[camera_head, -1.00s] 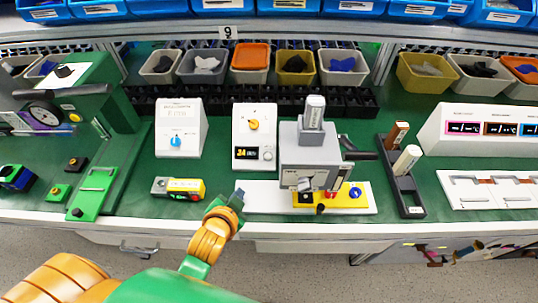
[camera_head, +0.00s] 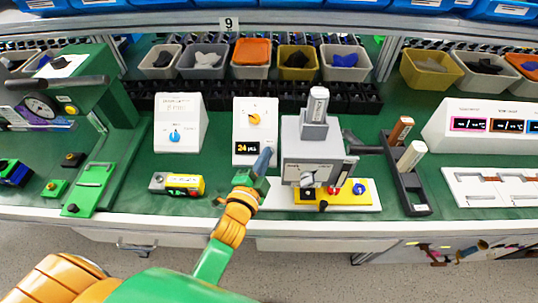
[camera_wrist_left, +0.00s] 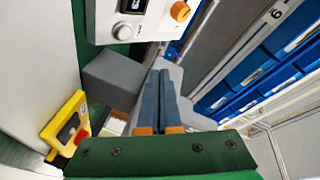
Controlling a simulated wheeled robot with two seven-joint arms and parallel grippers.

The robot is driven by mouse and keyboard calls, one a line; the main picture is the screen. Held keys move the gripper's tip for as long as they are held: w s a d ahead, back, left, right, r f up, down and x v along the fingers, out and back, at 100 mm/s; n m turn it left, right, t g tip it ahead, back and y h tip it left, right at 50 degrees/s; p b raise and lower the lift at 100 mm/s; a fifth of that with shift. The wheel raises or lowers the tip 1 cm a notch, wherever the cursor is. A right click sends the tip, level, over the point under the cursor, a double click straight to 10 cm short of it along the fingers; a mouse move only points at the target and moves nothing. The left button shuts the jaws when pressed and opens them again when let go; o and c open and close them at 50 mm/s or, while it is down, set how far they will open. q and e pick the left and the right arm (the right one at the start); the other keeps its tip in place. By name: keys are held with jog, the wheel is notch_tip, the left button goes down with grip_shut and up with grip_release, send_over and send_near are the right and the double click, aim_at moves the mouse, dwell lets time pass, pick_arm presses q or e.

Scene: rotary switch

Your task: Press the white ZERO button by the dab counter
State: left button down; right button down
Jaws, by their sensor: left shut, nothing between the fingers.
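The dab counter appears to be the white box (camera_head: 255,115) with an orange knob (camera_head: 254,119) and a dark display with yellow digits (camera_head: 246,147). In the left wrist view, the box (camera_wrist_left: 100,22) shows a round white button (camera_wrist_left: 123,31) beside the display. In the head view, my left gripper covers that button's place. My left gripper (camera_head: 266,151) is shut and empty, its fingertips overlapping the display's right end. In the left wrist view, its blue-grey fingers (camera_wrist_left: 160,73) lie together, their tips apart in the picture from the button. My right gripper is out of view.
A grey press (camera_head: 313,150) on a white base with a yellow panel (camera_head: 340,192) stands close right of my gripper. A white box with a blue knob (camera_head: 174,135) stands left. A yellow control box (camera_head: 185,185) lies in front of it.

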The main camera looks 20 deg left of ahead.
pick_arm(q)
jog(key=shift+w+a+f+b, duration=0.2)
jog(key=shift+w+f+b, duration=0.5)
jog(key=shift+f, duration=0.1)
jog(key=shift+w+a+f+b, duration=0.2)
jog(key=shift+w+f+b, duration=0.45)
jog(key=shift+f, duration=0.2)
jog(key=shift+w+a+f+b, duration=0.2)
jog(key=shift+w+f+b, duration=0.4)
jog(key=shift+f+b, duration=0.15)
jog(key=shift+f, duration=0.1)
jog(key=shift+w+f, duration=0.25)
jog(key=shift+w+a+f+b, duration=0.15)
jog(key=shift+w+f+b, duration=0.15)
jog(key=shift+b, duration=0.3)
dwell(0.6)
jog(key=shift+s+r, duration=0.1)
jog(key=shift+s+r+p, duration=0.35)
jog(key=shift+r+p, duration=0.2)
jog(key=shift+p, duration=0.35)
jog(key=shift+s, duration=0.15)
